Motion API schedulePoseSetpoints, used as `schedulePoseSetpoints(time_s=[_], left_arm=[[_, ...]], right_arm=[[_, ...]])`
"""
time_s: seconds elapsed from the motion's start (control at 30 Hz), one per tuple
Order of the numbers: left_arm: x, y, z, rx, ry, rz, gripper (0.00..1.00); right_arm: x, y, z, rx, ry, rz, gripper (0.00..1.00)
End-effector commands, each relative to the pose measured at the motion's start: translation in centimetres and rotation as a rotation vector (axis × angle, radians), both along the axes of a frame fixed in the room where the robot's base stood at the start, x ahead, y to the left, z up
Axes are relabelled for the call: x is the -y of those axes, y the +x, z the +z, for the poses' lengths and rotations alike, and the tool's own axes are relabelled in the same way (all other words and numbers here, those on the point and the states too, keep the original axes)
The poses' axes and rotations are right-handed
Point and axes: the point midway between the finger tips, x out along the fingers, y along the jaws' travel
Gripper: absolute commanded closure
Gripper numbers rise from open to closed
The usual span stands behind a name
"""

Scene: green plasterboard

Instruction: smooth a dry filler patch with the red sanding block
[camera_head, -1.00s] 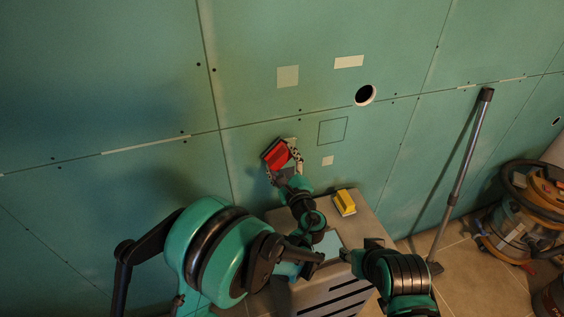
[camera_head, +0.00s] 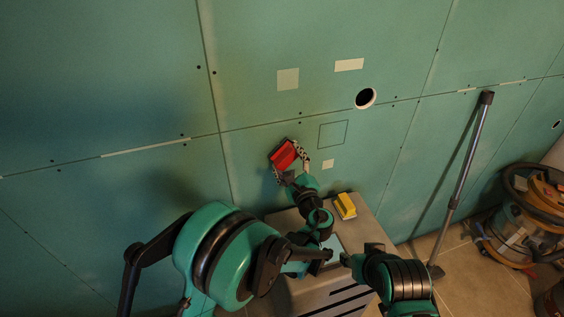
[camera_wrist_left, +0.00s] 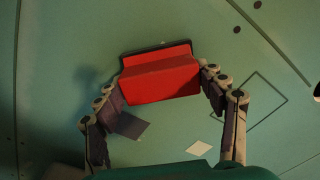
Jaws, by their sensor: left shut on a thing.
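The red sanding block (camera_head: 283,153) is gripped between the two fingers of my left gripper (camera_head: 290,160), in front of the green wall. In the left wrist view the red block (camera_wrist_left: 160,78) sits across both fingertips, its dark base towards the wall. Whether it touches the wall I cannot tell. Pale patches show on the wall: a dull square (camera_head: 288,79), a cream rectangle (camera_head: 349,63) and a small light one (camera_head: 328,164), right of the block. A thin outlined square (camera_head: 333,133) lies up and right of the block. My right gripper (camera_head: 346,259) is low; its fingers are unclear.
A yellow block (camera_head: 345,205) lies on a grey slotted stand (camera_head: 367,222) below the wall. A round hole (camera_head: 365,98) opens in the wall. A vacuum tube (camera_head: 468,165) leans on the right, by a vacuum cleaner (camera_head: 520,220).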

Motion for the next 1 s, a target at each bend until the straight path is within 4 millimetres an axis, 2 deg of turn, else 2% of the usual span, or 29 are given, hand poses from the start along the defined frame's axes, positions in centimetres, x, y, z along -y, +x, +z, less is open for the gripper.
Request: schedulePoseSetpoints(time_s=[0.1,0.37,0.7,1.0], left_arm=[[1.1,0.3,0.0,0.001,0.000,-0.002,0.53],[2.0,0.6,0.0,0.000,0.000,0.000,0.53],[4.7,1.7,0.0,0.001,0.000,-0.001,0.53],[4.6,1.5,0.0,0.000,0.000,0.000,0.53]], right_arm=[[0.0,0.0,-0.2,0.000,0.000,0.000,0.60],[0.0,0.0,-0.3,0.000,0.000,0.000,0.60],[0.0,0.0,-0.7,0.000,0.000,0.000,0.60],[0.0,0.0,-1.1,0.000,0.000,0.000,0.60]])
